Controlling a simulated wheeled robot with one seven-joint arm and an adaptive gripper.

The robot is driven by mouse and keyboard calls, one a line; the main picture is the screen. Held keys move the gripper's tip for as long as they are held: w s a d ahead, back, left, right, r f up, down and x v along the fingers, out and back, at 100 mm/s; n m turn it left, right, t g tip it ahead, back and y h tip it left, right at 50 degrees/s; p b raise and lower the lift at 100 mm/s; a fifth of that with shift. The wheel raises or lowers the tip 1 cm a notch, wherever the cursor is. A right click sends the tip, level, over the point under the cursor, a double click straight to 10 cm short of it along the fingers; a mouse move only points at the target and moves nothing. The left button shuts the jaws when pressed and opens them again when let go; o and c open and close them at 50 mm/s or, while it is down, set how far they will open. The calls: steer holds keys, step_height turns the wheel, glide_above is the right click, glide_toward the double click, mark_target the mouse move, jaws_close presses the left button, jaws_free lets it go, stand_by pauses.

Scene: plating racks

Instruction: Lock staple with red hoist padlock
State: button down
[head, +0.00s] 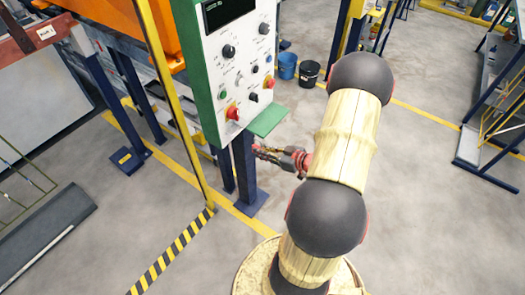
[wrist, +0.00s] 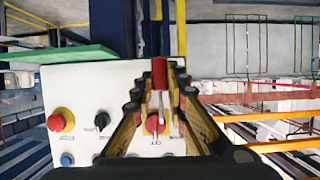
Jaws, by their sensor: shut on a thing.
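The red padlock (wrist: 160,74) is between the fingertips of my gripper (wrist: 160,88) in the wrist view, with a thin pale shackle running down the picture from its body. My gripper is shut on it. Behind the fingers a red switch (wrist: 155,126) with lettering below it sits on the white control panel (wrist: 88,85); the fingers partly cover it, and I cannot make out the staple. In the head view the control panel (head: 218,60) hangs at upper centre, and my gripper (head: 258,149) is below and right of its lower edge; the padlock there is too small to tell clearly.
A green shelf (head: 268,121) juts from the panel's lower edge, close above my gripper. A blue post (head: 246,175) stands just left, and a yellow pole (head: 172,105) further left. Two buckets (head: 288,66) stand behind. Open floor lies to the right.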

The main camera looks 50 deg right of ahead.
steer(key=shift+r+p, duration=0.1)
steer(key=shift+p, duration=0.25)
steer(key=shift+w, duration=5.4)
steer(key=shift+w+d+f+b, duration=0.2)
steer(key=shift+d+f+b, duration=0.3)
steer(key=shift+d+f, duration=0.9)
steer(key=shift+d, duration=0.2)
steer(key=c, duration=2.3)
jaws_free()
jaws_close()
